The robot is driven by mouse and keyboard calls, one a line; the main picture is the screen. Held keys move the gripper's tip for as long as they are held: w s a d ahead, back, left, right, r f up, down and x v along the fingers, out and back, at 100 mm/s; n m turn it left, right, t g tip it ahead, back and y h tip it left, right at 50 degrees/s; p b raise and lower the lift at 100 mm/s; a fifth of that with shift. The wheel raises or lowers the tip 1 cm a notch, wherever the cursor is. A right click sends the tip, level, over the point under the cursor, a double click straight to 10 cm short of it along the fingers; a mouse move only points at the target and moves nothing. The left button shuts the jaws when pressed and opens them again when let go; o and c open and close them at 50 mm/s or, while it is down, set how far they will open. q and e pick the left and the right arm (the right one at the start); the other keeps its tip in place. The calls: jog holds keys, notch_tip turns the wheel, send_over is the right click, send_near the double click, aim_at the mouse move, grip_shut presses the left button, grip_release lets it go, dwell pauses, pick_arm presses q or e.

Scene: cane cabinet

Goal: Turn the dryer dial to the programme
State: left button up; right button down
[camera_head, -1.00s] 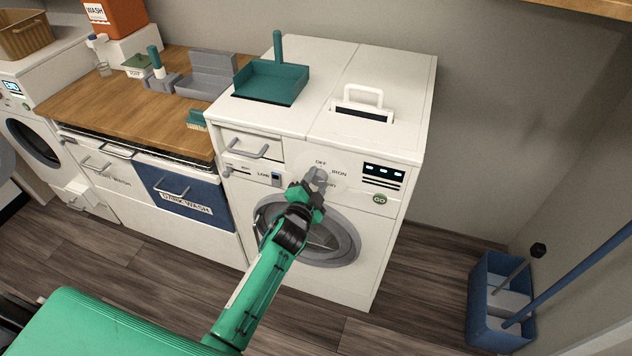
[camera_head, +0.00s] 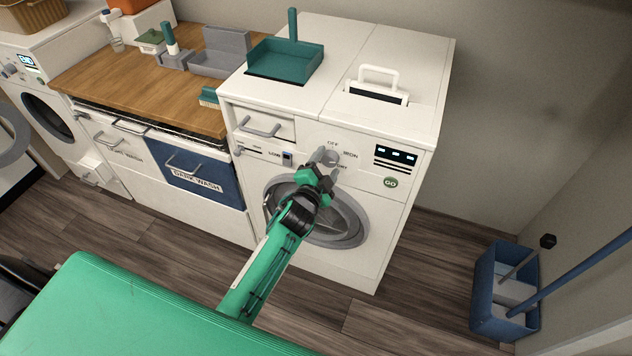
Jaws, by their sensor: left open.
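The white dryer (camera_head: 395,220) stands in the middle, with a round door (camera_head: 352,222) on its front. My left gripper (camera_head: 325,170) is open, just below the dial and in front of the panel. Its fingertips are close to the dial's lower edge; I cannot tell whether they touch it. Which way the dial points is unclear. My right gripper is not in view.
A GO button (camera_head: 390,183) and small display (camera_head: 396,157) are right of the dial. A drawer handle (camera_head: 260,128) juts out at upper left. A teal dustpan (camera_head: 285,62) lies on top. A blue bucket (camera_head: 490,290) stands on the floor at right.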

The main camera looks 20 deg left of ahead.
pick_arm(q)
jog(key=s+b, duration=0.2)
jog(key=s, duration=1)
jog(key=shift+s+a+r, duration=0.3)
jog(key=shift+s, duration=0.1)
